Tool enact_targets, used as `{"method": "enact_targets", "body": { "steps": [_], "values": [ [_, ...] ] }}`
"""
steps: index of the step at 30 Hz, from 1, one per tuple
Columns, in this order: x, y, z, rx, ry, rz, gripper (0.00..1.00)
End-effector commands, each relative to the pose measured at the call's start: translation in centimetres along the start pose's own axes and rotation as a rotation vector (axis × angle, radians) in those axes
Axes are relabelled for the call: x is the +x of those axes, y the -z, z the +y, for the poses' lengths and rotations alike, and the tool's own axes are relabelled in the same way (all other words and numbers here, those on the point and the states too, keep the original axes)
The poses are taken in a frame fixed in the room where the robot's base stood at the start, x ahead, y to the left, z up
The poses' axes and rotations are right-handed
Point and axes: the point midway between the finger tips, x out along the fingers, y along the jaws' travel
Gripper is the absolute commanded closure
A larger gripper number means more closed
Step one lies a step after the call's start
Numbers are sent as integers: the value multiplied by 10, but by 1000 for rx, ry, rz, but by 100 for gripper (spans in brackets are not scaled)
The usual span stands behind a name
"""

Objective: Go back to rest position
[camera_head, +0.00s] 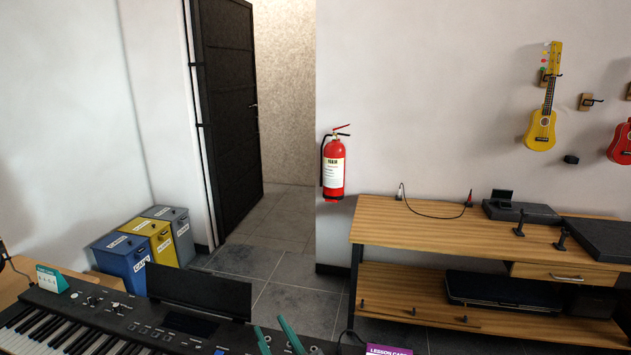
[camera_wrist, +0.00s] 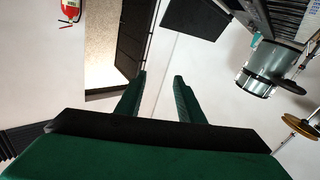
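Only the wall shows through the gap. The rest of my arm is out of the head view.
A black keyboard (camera_head: 95,312) fills the lower left. Labelled bins (camera_head: 124,262) stand by the open dark door (camera_head: 228,120). A wooden bench (camera_head: 400,222) with gear is at right. A drum (camera_wrist: 268,68) shows in the wrist view. Floor between is clear.

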Motion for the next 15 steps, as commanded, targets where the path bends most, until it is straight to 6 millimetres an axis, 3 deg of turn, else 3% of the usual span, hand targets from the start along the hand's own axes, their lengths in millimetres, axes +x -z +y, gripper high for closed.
{"method": "enact_targets", "body": {
  "steps": [8,15],
  "values": [
    [-31,-39,-22,223,-172,38,65],
    [-78,-86,-45,357,-316,16,65]
  ]
}}
